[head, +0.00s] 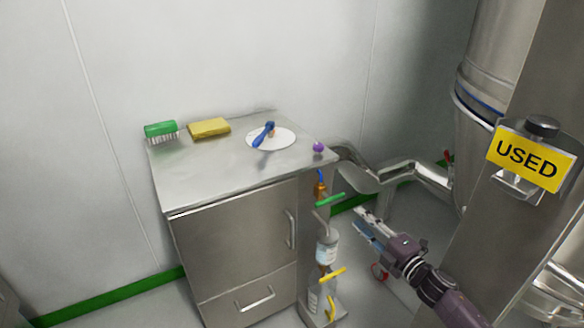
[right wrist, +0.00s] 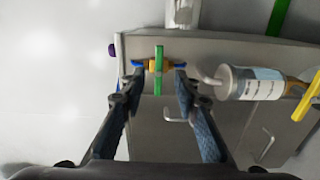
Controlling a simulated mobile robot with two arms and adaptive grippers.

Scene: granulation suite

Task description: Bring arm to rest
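My right arm comes in from the lower right in the head view. Its gripper (head: 368,228) is in the air to the right of the steel cabinet (head: 235,240), near the bottles at the cabinet's side. In the right wrist view the two fingers of this gripper (right wrist: 155,88) stand apart with nothing between them that I can see held. Beyond them show a green handle (right wrist: 158,68) and a bottle with a pale label (right wrist: 255,84). My left arm and gripper do not show in either view.
On the cabinet top are a green brush (head: 160,129), a yellow sponge (head: 209,128) and a white plate (head: 285,140) with a blue tool (head: 263,135). A labelled bottle (head: 327,248) stands beside the cabinet. A steel column with a yellow USED sign (head: 528,158) is at right.

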